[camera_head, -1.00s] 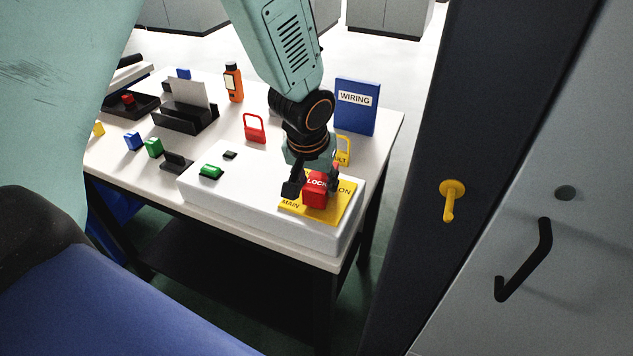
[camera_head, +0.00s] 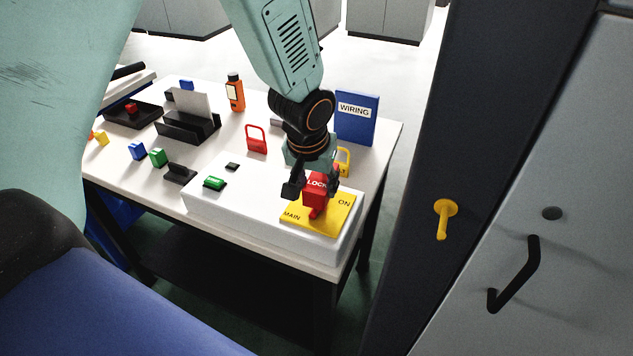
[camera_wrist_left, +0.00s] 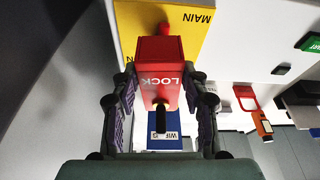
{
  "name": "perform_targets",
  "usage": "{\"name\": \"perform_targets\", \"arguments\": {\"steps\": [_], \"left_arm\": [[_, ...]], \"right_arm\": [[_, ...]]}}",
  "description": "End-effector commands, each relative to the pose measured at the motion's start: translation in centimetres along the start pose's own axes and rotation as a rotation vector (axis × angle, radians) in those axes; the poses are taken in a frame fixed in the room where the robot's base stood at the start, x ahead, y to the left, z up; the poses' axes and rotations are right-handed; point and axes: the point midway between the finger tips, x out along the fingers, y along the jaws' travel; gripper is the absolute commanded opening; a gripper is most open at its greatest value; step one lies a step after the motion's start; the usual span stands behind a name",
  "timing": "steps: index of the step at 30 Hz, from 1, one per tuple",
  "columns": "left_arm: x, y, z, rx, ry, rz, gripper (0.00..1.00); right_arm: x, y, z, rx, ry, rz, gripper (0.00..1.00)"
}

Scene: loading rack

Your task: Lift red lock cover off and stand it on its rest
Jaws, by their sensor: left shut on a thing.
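The red lock cover (camera_head: 317,184), marked LOCK, is between the fingers of my left gripper (camera_head: 314,189), which is shut on it. The cover is over the yellow MAIN/ON plate (camera_head: 325,222) on the white box. A narrower red part (camera_head: 314,211) shows below it, down to the plate. In the left wrist view the red cover (camera_wrist_left: 160,72) sits between both fingers (camera_wrist_left: 161,103), with a black peg-like part (camera_wrist_left: 160,115) on its near face. A small black stand (camera_head: 180,173) is left of the white box. My right gripper is out of view.
The white box (camera_head: 235,203) also carries a green switch (camera_head: 214,183). Behind it are a red padlock (camera_head: 257,142), a yellow padlock (camera_head: 343,161) and a blue WIRING binder (camera_head: 357,118). A black file holder (camera_head: 187,134) stands at the left. A dark post (camera_head: 420,200) is right of the table.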

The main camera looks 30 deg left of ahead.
Motion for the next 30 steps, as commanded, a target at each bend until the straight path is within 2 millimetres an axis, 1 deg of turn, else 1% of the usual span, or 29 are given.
{"name": "perform_targets", "arguments": {"steps": [1, 24, 30], "left_arm": [[-0.3, 0.0, -0.1, 0.000, 0.001, 0.000, 0.07], [-2.9, 0.0, -0.9, 0.000, 0.001, 0.000, 0.07], [-3.0, 0.0, -0.9, 0.000, 0.001, 0.000, 0.07]], "right_arm": [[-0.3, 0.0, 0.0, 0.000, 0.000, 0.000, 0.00], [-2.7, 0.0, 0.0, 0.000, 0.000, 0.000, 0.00], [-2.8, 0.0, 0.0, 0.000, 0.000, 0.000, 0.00]]}}
